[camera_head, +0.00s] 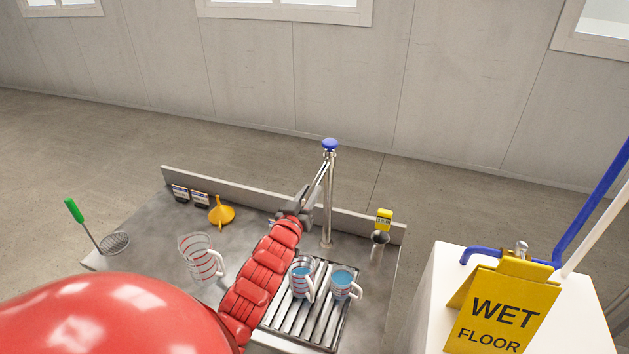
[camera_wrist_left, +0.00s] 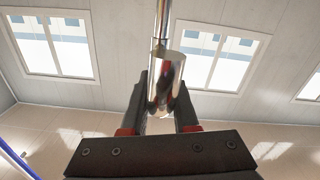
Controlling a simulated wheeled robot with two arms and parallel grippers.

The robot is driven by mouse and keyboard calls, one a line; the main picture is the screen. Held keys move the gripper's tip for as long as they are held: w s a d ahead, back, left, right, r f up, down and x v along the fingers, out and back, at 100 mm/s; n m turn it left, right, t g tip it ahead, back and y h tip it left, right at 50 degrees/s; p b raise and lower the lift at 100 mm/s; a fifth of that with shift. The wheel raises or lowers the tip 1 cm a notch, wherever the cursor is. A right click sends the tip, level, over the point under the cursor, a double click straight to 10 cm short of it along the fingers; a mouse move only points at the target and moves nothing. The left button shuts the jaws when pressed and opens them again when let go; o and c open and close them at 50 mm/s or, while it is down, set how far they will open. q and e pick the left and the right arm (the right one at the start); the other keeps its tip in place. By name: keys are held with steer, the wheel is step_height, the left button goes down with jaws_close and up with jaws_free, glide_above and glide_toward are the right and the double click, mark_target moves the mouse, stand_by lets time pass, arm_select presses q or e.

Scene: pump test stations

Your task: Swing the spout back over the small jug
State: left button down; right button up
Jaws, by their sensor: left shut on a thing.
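The chrome spout (camera_head: 321,178) slopes down to the left from the top of an upright metal post (camera_head: 327,215) with a blue cap (camera_head: 330,145). My left gripper (camera_head: 306,207) is shut on the spout near its lower end; in the left wrist view the fingers are on both sides of the shiny spout end (camera_wrist_left: 165,85). Two jugs with blue liquid, a left one (camera_head: 300,284) and a right one (camera_head: 345,287), stand on the slatted grate. My red arm passes close beside the left jug. I cannot tell for certain which is the small jug. My right gripper is not in view.
A clear empty jug (camera_head: 199,257) and orange funnel (camera_head: 221,212) stand left of my arm. A green-handled strainer (camera_head: 115,243) lies at the far left. A yellow-tagged metal holder (camera_head: 379,240) is right of the post. A wet floor sign (camera_head: 500,312) stands at right.

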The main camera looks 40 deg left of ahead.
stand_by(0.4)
arm_select(q)
steer(key=c, duration=1.1)
jaws_free()
steer(key=o, duration=0.4)
steer(key=shift+a+f, duration=0.1)
steer(key=shift+a, duration=0.15)
steer(key=shift+d, duration=0.1)
